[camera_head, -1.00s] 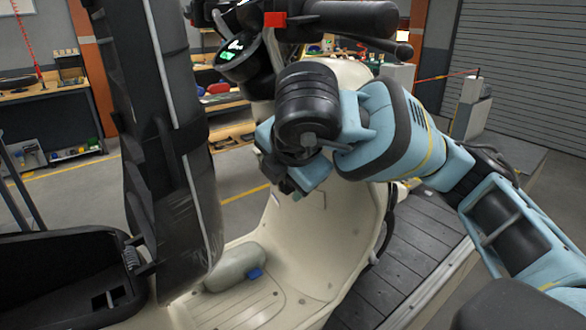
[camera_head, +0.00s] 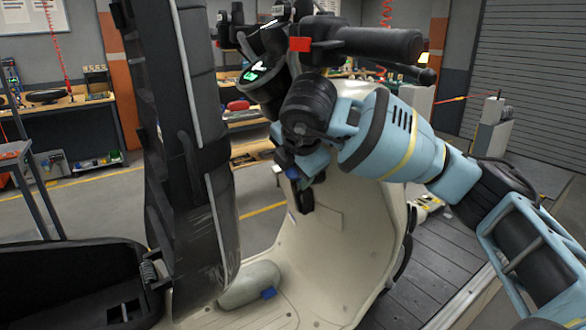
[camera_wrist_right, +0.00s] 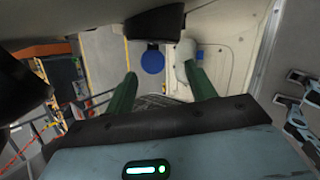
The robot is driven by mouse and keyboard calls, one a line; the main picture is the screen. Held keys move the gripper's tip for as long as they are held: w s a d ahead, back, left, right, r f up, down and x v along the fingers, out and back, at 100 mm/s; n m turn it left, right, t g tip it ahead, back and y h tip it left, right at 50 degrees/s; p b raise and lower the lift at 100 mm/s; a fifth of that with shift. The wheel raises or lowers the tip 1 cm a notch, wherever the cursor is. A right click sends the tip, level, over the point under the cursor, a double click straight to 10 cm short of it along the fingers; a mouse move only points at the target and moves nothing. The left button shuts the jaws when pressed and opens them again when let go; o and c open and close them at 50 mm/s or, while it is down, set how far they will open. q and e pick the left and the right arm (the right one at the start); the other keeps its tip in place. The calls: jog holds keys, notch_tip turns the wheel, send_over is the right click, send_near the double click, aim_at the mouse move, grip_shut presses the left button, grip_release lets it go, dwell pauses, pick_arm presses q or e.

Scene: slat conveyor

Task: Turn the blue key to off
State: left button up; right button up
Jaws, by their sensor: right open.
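The scooter's blue key (camera_wrist_right: 153,62) shows as a round blue disc in the right wrist view, ahead of my fingers and roughly between their lines. A small blue bit beside the gripper in the head view (camera_head: 292,172) looks like the same key, mostly hidden by my wrist. My right gripper (camera_wrist_right: 163,85) is open, its two green fingers apart with nothing between them. In the head view it hangs by the cream leg shield (camera_head: 335,235), under the handlebar. A gap seems to remain between fingers and key. My left gripper is out of view.
The black raised seat (camera_head: 190,150) stands close on the left. The handlebar (camera_head: 375,42) with a red switch (camera_head: 300,44) is above my wrist. A grey rounded container (camera_head: 248,283) with a blue part lies on the footboard. Conveyor slats (camera_head: 440,265) run at right.

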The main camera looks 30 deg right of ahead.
jog(key=shift+w+d+f, duration=0.15)
jog(key=shift+w+d, duration=0.15)
jog(key=shift+w, duration=0.45)
jog(key=shift+w+f, duration=0.25)
jog(key=shift+f, duration=0.1)
jog(key=c, duration=0.9)
jog(key=shift+w+r+n+g, duration=0.1)
jog(key=shift+n+g, duration=0.05)
jog(key=shift+g, duration=0.45)
jog(key=shift+w+r+n+g, duration=0.1)
jog(key=shift+n+g, duration=0.05)
jog(key=shift+g, duration=0.45)
jog(key=shift+s, duration=0.2)
